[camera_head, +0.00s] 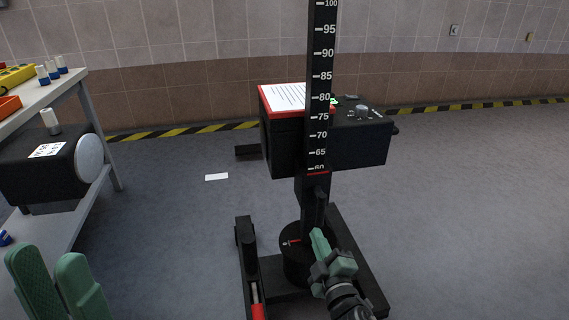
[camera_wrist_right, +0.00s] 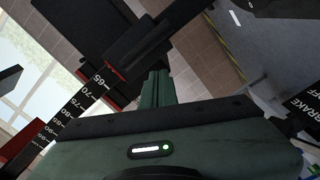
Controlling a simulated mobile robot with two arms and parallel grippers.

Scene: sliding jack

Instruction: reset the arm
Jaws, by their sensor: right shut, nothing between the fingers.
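The black jack column (camera_head: 320,120) stands upright in the middle of the head view, with white scale numbers and a red line just below the 60 mark. Its black base (camera_head: 372,275) with legs is on the floor. My right gripper (camera_head: 318,236) is shut and empty, low in front of the column; I cannot tell whether it touches. In the right wrist view its green fingers (camera_wrist_right: 156,88) are together, beside the numbered column (camera_wrist_right: 75,105). My left gripper (camera_head: 54,262) is at the lower left, its green fingers slightly apart and empty, far from the column.
A shelf table (camera_head: 85,100) with small bottles and a black cylindrical device (camera_head: 40,180) is at the left. A white card (camera_head: 216,177) lies on the floor. The floor at right is clear.

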